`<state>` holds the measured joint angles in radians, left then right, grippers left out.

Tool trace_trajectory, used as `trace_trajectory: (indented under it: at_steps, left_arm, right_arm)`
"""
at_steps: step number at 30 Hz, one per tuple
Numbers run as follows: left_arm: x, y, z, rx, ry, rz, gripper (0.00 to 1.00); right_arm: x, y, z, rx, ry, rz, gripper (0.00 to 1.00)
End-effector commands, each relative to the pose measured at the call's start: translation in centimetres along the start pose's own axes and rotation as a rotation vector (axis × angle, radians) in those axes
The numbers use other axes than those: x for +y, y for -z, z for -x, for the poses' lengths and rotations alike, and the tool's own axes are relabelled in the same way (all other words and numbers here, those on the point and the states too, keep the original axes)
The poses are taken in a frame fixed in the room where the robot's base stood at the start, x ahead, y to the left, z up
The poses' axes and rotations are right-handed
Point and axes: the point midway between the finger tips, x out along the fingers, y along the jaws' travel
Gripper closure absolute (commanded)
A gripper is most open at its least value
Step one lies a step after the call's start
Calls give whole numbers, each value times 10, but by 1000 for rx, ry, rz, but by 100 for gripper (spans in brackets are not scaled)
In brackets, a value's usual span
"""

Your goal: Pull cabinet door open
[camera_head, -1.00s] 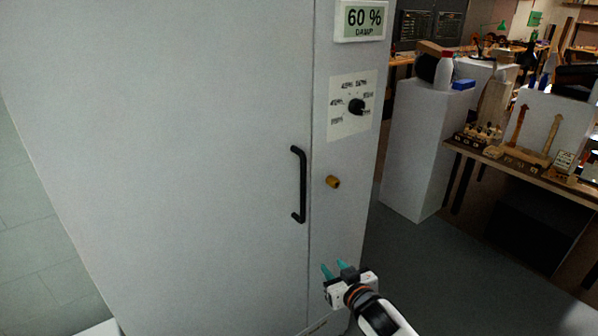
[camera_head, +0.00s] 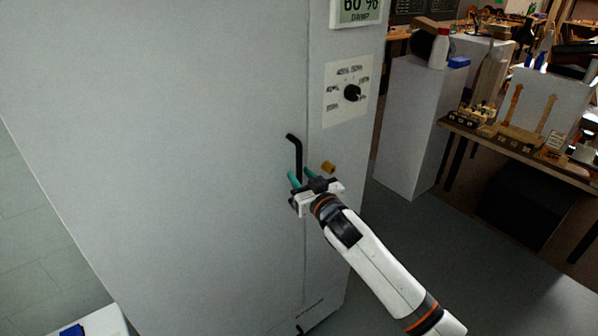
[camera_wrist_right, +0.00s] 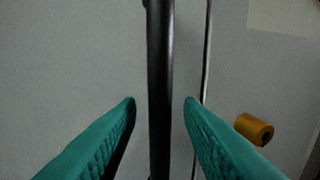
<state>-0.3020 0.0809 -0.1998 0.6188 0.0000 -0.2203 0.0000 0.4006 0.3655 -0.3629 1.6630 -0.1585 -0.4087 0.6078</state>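The large grey cabinet door (camera_head: 180,130) is shut against its frame, with a thin dark seam on its right. A black vertical bar handle (camera_head: 298,150) is fixed near the door's right edge. My right gripper (camera_head: 299,180) is at the handle's lower part, which it partly hides. In the right wrist view the black handle (camera_wrist_right: 160,90) runs upright between the two open teal fingers (camera_wrist_right: 160,103), with a visible gap on either side. My left gripper is not in view.
A brass-coloured knob (camera_head: 328,167) sticks out just right of the handle, near my right gripper. Above are a dial panel (camera_head: 345,95) and a display (camera_head: 358,10). A white pedestal (camera_head: 408,125) and a workbench (camera_head: 520,150) stand to the right; floor between is clear.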

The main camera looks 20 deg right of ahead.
Motion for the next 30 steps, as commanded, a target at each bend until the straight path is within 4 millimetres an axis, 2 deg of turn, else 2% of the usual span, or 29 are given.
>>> trace_trajectory:
  at_steps: [6,14,15,21,30]
  left_arm:
    - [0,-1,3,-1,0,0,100]
    - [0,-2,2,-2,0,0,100]
    - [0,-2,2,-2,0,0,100]
    - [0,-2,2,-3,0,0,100]
    - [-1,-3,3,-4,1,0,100]
  right_arm:
    - [0,0,-15,0,-1,0,66]
    - [0,0,-16,0,-1,0,66]
    - [0,0,-16,0,-1,0,68]
    - [0,0,-16,0,-1,0,100]
    - [0,0,-14,1,2,-1,100]
